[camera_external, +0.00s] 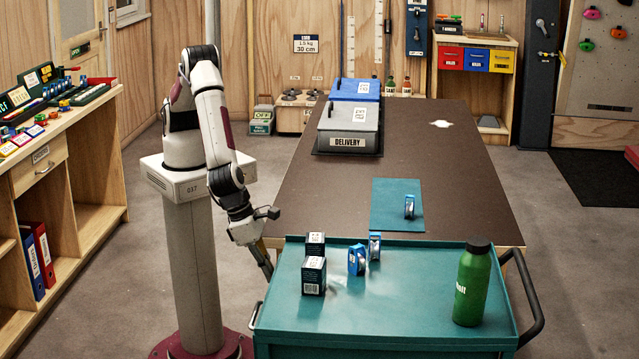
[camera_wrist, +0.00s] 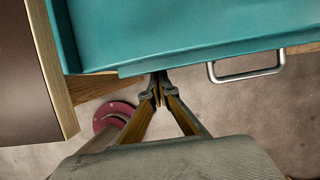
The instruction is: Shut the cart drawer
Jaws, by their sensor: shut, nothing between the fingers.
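The teal cart (camera_external: 405,312) stands in the foreground of the external view, with its flat, rimmed top facing up. Its teal top (camera_wrist: 215,30) also fills the upper part of the wrist view. No drawer can be clearly made out in either view. My gripper (camera_external: 268,272) points down just outside the cart's left edge, near its back left corner. In the wrist view my gripper (camera_wrist: 158,90) has its fingertips together and empty, close to the rim. I cannot tell whether they touch the cart.
A metal handle (camera_wrist: 246,68) sticks out from the cart's side, right of the fingertips in the wrist view. Dark boxes (camera_external: 313,276), blue pulleys (camera_external: 356,261) and a green bottle (camera_external: 472,285) stand on the cart. The brown table (camera_external: 445,165) adjoins its back.

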